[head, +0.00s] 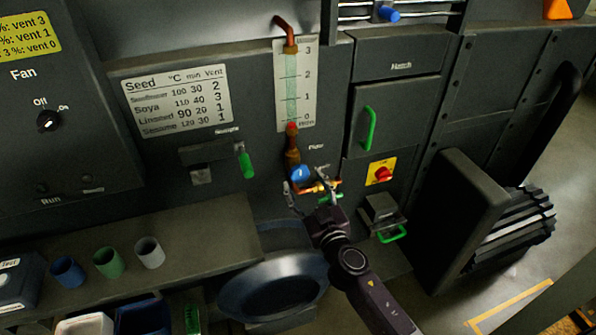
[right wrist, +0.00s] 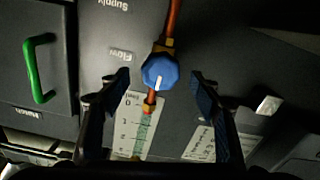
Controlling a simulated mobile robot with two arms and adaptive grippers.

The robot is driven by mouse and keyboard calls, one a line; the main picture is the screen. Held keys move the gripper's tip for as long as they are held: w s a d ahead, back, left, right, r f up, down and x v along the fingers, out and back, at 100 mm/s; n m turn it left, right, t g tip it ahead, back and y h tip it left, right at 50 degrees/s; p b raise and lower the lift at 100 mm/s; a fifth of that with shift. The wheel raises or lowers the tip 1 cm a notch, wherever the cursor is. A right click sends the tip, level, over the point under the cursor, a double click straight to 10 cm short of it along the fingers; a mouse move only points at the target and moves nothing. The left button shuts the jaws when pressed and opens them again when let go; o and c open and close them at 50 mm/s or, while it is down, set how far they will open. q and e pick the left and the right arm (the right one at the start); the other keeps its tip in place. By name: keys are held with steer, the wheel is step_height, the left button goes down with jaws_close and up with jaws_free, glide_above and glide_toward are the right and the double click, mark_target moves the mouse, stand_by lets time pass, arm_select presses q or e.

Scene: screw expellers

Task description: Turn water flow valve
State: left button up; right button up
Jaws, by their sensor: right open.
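The water flow valve is a blue faceted knob (head: 300,173) with a white mark, mounted on a copper and brass pipe below the sight gauge. In the right wrist view the blue knob (right wrist: 160,72) sits between the fingers, with clear space on both sides. My right gripper (head: 312,196) is open at the knob; in the right wrist view its two dark fingers (right wrist: 163,82) are spread apart around the knob's position. Whether a finger touches the knob cannot be seen, but gaps show. My left gripper is not in view.
A gauge (head: 294,88) rises above the valve. A green-handled hatch (head: 369,128) and a red switch (head: 383,173) are to the right. A round metal bowl (head: 272,287) lies below. Cups (head: 109,262) stand on the ledge at left.

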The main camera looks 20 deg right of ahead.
mark_target(301, 177)
steer(key=shift+w+a, duration=0.15)
steer(key=shift+w, duration=2.35)
steer(key=shift+c, duration=0.4)
steer(key=c, duration=1.1)
steer(key=shift+f, duration=0.1)
